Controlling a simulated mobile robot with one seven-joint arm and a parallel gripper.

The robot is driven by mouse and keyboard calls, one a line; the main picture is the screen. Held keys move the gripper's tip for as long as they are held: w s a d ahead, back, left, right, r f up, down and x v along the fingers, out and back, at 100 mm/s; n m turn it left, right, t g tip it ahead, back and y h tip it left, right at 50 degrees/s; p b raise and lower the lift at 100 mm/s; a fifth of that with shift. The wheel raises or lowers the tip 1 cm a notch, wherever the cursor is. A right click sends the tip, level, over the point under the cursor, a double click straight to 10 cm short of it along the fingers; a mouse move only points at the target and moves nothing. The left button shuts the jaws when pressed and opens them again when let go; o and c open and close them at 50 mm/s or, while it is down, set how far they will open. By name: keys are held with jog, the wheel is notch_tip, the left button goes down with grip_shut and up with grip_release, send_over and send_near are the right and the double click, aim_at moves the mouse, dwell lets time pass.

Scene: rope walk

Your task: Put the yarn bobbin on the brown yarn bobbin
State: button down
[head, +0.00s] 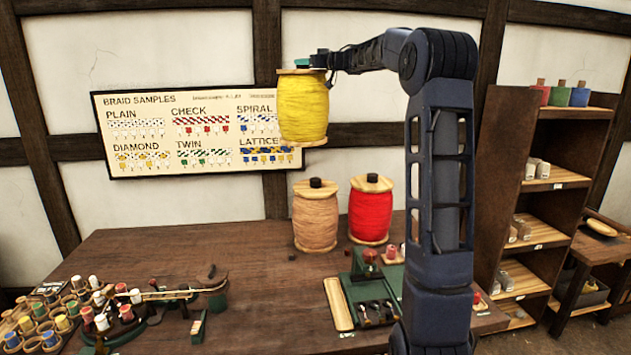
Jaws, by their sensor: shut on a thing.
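A large yellow yarn bobbin (303,108) with wooden end discs hangs upright in the air, gripped at its top. My gripper (303,64) is at the top of this bobbin and shut on it; its fingertips are small and partly hidden in the head view. The brown yarn bobbin (316,217), tan in colour with a dark knob on top, stands upright on the table below the yellow one. A clear gap separates the two. A red yarn bobbin (370,212) with a dark knob stands upright just right of the brown one.
The wooden table (180,255) is bare left of the brown bobbin. A green tool tray (372,290) stands in front of the bobbins. A braiding stand with small spools (120,310) is at the front left. A shelf unit (540,190) stands at right, beyond my arm.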

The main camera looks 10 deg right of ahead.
jog(key=shift+t, duration=0.3)
jog(key=d+r, duration=0.2)
jog(key=s+d+r, duration=0.1)
jog(key=d+r, duration=0.1)
jog(key=shift+s+d+r, duration=0.15)
jog(key=shift+s+d, duration=0.05)
jog(key=shift+d, duration=0.15)
notch_tip(320, 180, down, 20)
jog(key=shift+f, duration=0.1)
dwell(0.5)
jog(key=c, duration=0.7)
grip_release()
jog(key=shift+f, duration=0.15)
